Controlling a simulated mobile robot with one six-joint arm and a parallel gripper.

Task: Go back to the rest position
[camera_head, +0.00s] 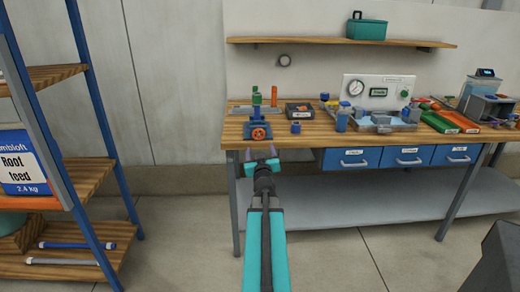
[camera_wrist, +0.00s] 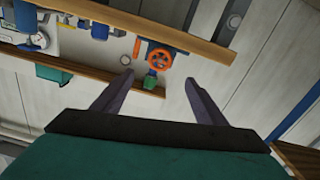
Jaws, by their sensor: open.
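My gripper (camera_head: 262,158) is in front of the workbench's left front edge in the head view, with its arm reaching up from the bottom of the picture. In the wrist view my gripper (camera_wrist: 158,92) shows two dark fingers spread apart with nothing between them. A blue vise-like device with an orange handwheel (camera_head: 258,133) stands on the bench just beyond the gripper. The orange handwheel also shows in the wrist view (camera_wrist: 159,58), beyond the fingertips and apart from them.
The wooden workbench (camera_head: 300,143) holds a gauge panel (camera_head: 378,92), a black tray (camera_head: 300,111), and green and orange trays at right. Blue drawers (camera_head: 352,159) sit under it. A shelf rack (camera_head: 75,180) with a feed bag (camera_head: 28,162) stands at left. Floor between is clear.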

